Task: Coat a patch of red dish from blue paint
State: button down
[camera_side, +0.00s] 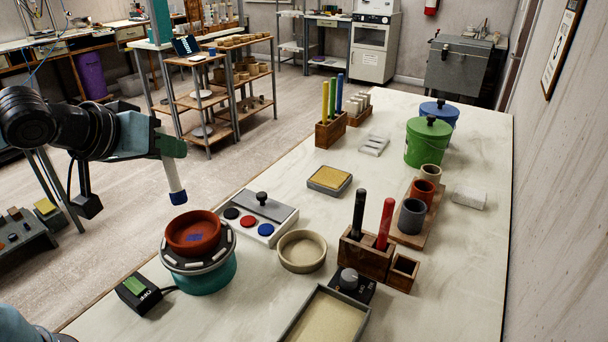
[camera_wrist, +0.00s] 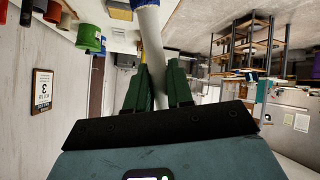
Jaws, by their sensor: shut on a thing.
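My gripper (camera_side: 172,148) is shut on a white-shafted tool (camera_side: 174,175) with a blue tip, likely a brush. It hangs nearly upright, its tip above and left of the red dish, apart from it in the side view. In the wrist view the shaft (camera_wrist: 151,40) stands between my dark green fingers, with blue at the top edge. The red dish (camera_side: 193,228) sits on a teal wheel (camera_side: 207,279) with a grey rim. A blue patch shows on its inside. The blue paint (camera_side: 265,229) is the right well of a white palette with black and red wells.
A beige bowl (camera_side: 302,251) stands right of the palette. A pedal box (camera_side: 138,292) is left of the wheel. A wooden holder (camera_side: 366,255) with black and red handles, a tray (camera_side: 326,319) and a sponge tray (camera_side: 330,180) are farther right. Pale table lies bare between them.

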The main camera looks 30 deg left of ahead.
jog(key=shift+f, duration=0.1)
dwell(0.5)
jog(key=shift+w+a+f, duration=0.1)
jog(key=shift+w+f, duration=0.25)
jog(key=shift+f, duration=0.5)
